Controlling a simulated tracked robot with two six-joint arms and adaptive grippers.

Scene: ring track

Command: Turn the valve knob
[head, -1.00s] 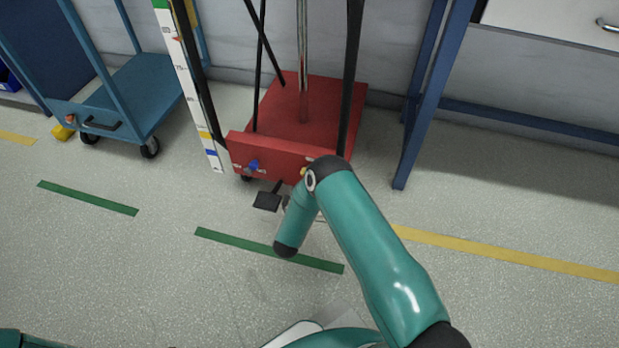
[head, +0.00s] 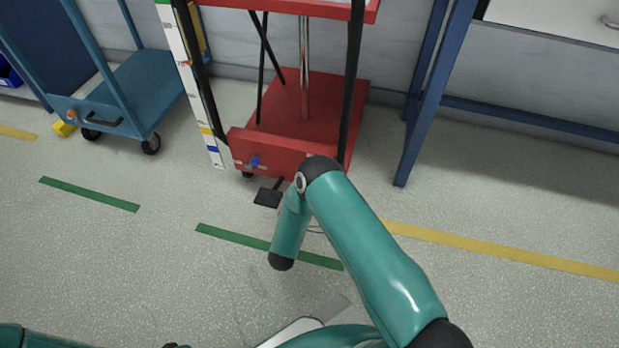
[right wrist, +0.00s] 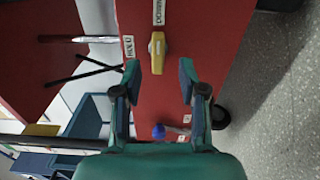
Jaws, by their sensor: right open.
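The yellow valve knob (right wrist: 157,52) sits on the red panel (right wrist: 186,35) in the right wrist view. Its long side runs up and down the picture, toward a white label above it; another label, seemingly HOLD, is to its left. My right gripper (right wrist: 159,80) is open, its two fingers apart and pointing at the panel. The knob is centred between the finger lines, just beyond the tips, and looks untouched. In the head view my right arm hides this knob and the gripper. My left gripper is out of view.
A blue knob (right wrist: 158,131) is lower on the same panel; it shows in the head view (head: 254,161). A black pedal (head: 268,196) juts out below the panel. A red platform (head: 290,7) is above the base. A blue cart (head: 150,85) stands left.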

